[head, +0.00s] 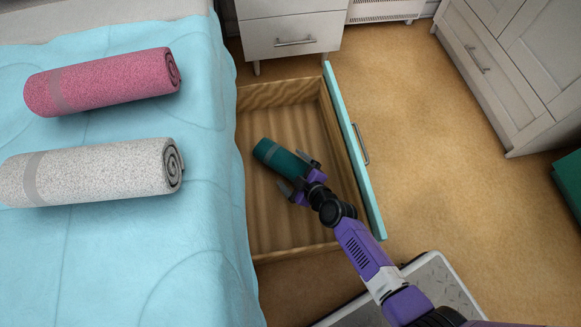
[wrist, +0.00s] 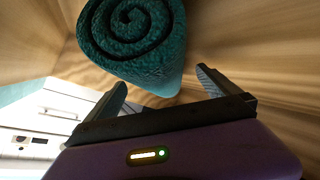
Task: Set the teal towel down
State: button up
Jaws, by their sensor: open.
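The rolled teal towel (head: 281,157) lies inside the open wooden drawer (head: 285,238) under the bed, with a lighter band near its far end. In the wrist view the spiral end of the teal towel (wrist: 133,22) faces the camera, just beyond the fingers. My gripper (head: 297,178) is at the near end of the towel, inside the drawer. Its two fingers (wrist: 160,85) are spread apart with a gap between them, and they grip nothing. Whether a finger touches the towel I cannot tell.
A pink rolled towel (head: 105,81) and a white speckled one (head: 95,172) lie on the blue bedspread (head: 110,265). The drawer's pale blue front (head: 354,165) stands right of my gripper. A white nightstand (head: 290,33) is behind. Floor (head: 435,170) is clear to the right.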

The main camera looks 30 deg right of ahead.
jog(key=p+v, duration=0.3)
jog(key=v, duration=0.7)
jog(key=shift+s+r, duration=0.2)
jog(key=shift+s, duration=0.2)
